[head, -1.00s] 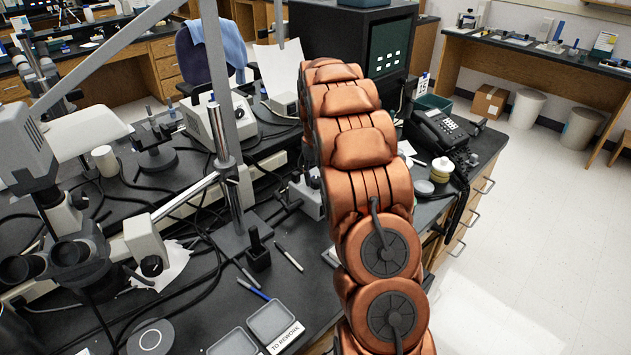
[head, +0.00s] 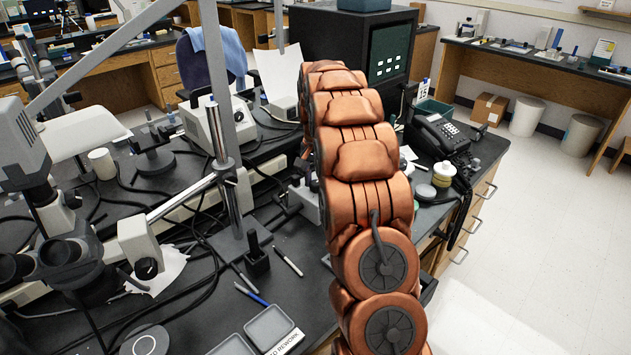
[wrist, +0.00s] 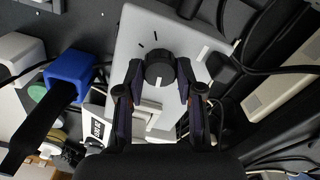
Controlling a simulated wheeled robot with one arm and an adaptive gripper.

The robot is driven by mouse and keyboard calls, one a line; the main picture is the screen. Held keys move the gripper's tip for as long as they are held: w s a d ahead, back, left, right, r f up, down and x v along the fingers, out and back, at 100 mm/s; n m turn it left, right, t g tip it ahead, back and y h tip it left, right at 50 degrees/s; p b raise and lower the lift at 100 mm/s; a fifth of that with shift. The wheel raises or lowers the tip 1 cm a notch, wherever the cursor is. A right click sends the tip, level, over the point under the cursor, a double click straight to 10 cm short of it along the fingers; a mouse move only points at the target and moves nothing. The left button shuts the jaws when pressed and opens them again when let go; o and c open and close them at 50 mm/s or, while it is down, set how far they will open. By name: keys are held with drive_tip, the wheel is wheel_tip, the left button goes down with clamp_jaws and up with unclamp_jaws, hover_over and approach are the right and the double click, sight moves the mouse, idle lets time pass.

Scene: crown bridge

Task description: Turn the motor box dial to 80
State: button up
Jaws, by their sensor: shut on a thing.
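The motor box (wrist: 150,27) shows in the wrist view as a pale grey panel with a round black dial (wrist: 158,68). A small white mark lies on the dial's lower side. Short dark ticks show on the panel above and left of the dial; I cannot read any number. My gripper (wrist: 159,78) has one finger on each side of the dial and is shut on it. In the head view my arm hides the gripper and the dial. A pale box (head: 307,200) shows partly behind my arm there.
Around the box, the wrist view shows a blue block (wrist: 70,75) with a black bar, and cables. In the head view, a microscope (head: 60,250) and a metal post (head: 225,160) stand left of my arm. A telephone (head: 440,132) stands to the right.

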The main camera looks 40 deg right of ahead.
sight(316, 182)
idle(0.4)
drive_tip(key=o, duration=1.1)
drive_tip(key=shift+o, duration=0.2)
wheel_tip(316, 182, up, 12)
idle(0.4)
